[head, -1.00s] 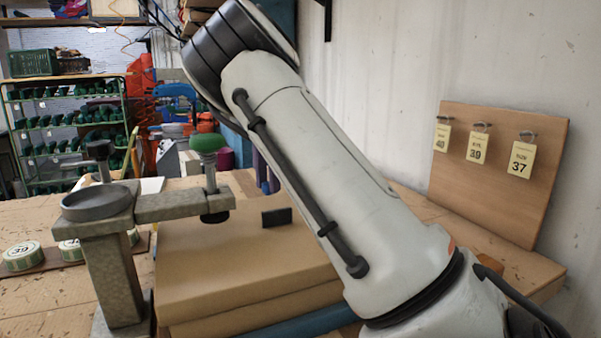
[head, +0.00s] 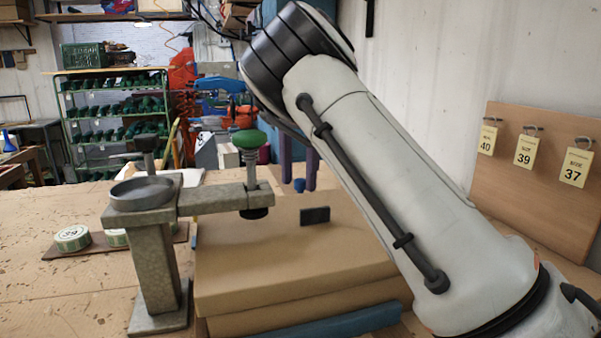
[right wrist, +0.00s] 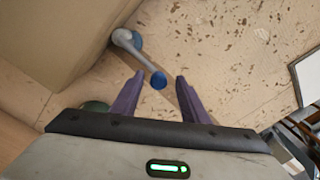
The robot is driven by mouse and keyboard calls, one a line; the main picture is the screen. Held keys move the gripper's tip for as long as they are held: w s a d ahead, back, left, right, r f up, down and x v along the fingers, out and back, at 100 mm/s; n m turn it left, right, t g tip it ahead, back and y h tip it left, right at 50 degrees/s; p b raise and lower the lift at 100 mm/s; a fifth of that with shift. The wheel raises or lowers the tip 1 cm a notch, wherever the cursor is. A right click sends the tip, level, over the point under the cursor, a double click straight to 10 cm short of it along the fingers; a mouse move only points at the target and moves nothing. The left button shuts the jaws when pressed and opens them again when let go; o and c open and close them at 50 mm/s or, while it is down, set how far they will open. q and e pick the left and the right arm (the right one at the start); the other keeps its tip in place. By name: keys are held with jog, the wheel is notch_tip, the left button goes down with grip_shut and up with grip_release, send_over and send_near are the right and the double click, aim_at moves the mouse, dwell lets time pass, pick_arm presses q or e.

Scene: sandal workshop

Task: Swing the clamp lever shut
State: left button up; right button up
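The grey metal clamp stand (head: 160,262) stands at the left of the cardboard, with a horizontal arm (head: 215,200) and a green-topped screw (head: 249,139) over the cardboard. In the right wrist view a pale grey lever (right wrist: 136,49) with blue ends lies beside a tan block; its near blue knob (right wrist: 159,81) shows between my fingers. A blue knob (head: 299,185) also shows beyond the cardboard in the head view. My right gripper (right wrist: 160,75) is open, its purple fingers either side of the knob; contact cannot be told. In the head view this gripper (head: 298,170) is partly hidden. My left gripper is out of view.
Stacked tan cardboard (head: 265,280) bears a small black tab (head: 315,215). Round labelled tins (head: 72,238) lie at left. A board with size tags (head: 540,180) stands at right. My right arm crosses above the cardboard.

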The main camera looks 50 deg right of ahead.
jog(key=shift+d+r, duration=0.1)
jog(key=shift+r, duration=0.2)
notch_tip(320, 180, up, 10)
jog(key=p, duration=0.2)
jog(key=shift+f+p, duration=0.15)
jog(key=shift+p, duration=0.25)
